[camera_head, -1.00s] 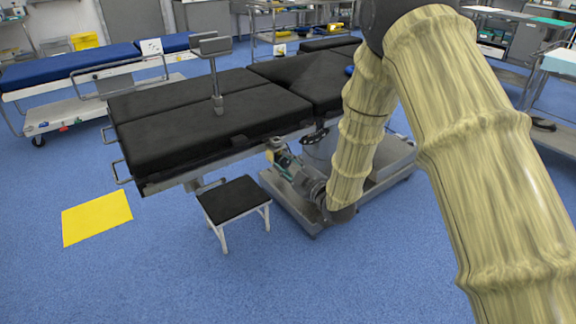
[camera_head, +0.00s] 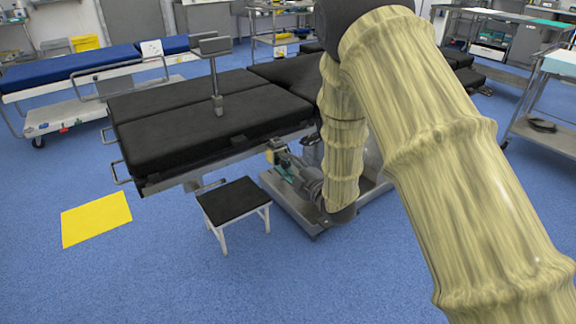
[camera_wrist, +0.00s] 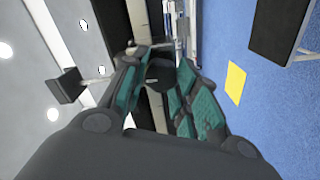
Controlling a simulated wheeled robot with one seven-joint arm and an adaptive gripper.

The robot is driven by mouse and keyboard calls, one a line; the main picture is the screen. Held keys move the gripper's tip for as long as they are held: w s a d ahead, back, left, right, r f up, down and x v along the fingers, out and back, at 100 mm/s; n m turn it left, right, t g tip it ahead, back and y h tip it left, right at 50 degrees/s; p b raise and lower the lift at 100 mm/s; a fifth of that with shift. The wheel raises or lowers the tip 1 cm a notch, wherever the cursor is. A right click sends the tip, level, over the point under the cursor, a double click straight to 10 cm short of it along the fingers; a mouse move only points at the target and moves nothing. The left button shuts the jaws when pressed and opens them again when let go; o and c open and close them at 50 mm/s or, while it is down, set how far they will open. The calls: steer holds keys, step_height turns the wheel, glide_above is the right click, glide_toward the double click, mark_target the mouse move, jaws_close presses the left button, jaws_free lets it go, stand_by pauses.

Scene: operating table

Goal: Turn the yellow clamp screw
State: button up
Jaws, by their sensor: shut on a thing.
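A small yellow part (camera_head: 270,156), which I take to be the clamp screw, shows at the side rail of the black operating table (camera_head: 180,141). My gripper (camera_head: 279,158) reaches up to it from the lower right, its fingertips at the screw.
A black-topped step stool (camera_head: 234,198) stands just left of my gripper. The grey table base (camera_head: 290,208) is below it. A post with a pad (camera_head: 215,75) rises from the table. A yellow floor mat (camera_head: 97,219) lies on open blue floor.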

steer(key=shift+f, duration=0.1)
steer(key=o, duration=1)
steer(key=shift+s+d, duration=0.1)
steer(key=v, duration=1.1)
steer(key=shift+s+d, duration=0.25)
steer(key=shift+s, duration=0.05)
